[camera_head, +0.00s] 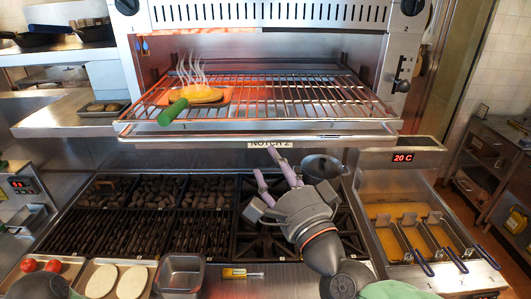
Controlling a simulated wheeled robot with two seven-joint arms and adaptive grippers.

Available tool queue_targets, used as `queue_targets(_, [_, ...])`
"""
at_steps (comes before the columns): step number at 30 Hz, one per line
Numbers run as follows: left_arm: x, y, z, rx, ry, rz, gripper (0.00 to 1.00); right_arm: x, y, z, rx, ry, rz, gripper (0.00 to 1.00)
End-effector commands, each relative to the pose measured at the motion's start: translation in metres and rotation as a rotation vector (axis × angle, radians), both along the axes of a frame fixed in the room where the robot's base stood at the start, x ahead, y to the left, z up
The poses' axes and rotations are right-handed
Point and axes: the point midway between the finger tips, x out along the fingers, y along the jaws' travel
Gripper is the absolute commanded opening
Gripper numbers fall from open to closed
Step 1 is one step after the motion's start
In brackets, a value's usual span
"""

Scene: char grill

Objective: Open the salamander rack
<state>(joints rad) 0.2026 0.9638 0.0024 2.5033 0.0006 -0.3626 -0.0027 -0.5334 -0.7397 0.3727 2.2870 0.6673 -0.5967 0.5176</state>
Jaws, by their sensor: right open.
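The salamander (265,14) hangs over the grill at the top of the head view. Its wire rack (310,98) shows under the hood, with a metal bar (345,137) along its front edge. A yellow, steaming item on an orange board (212,95) lies on the left of the rack, with a green handle (173,112) pointing to the front left. My right gripper (263,161) is open and empty. Its pinkish fingers point up and left, just below the middle of the front bar in the picture. I cannot tell whether they touch it.
Below is the char grill (140,232) with dark grates. A dark pot (323,167) stands behind my right gripper. The fryer baskets (430,236) are at right. Front left holds tomatoes (41,265), pale rounds on a board (117,281) and a metal container (181,274).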

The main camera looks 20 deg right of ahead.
Motion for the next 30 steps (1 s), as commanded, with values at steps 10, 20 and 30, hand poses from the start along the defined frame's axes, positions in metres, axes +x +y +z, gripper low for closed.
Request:
queue_targets(10, [0.000,0.000,0.000,0.000,0.000,0.000,0.40,-0.026,-0.003,-0.005,0.002,0.000,0.000,0.51])
queue_targets(20, [0.000,0.000,0.000,0.000,0.000,0.000,0.40,-0.026,-0.003,-0.005,0.001,0.000,0.000,0.51])
queue_targets(30, [0.000,0.000,0.000,0.000,0.000,0.000,0.40,0.004,0.010,-0.042,-0.125,0.084,-0.006,0.51])
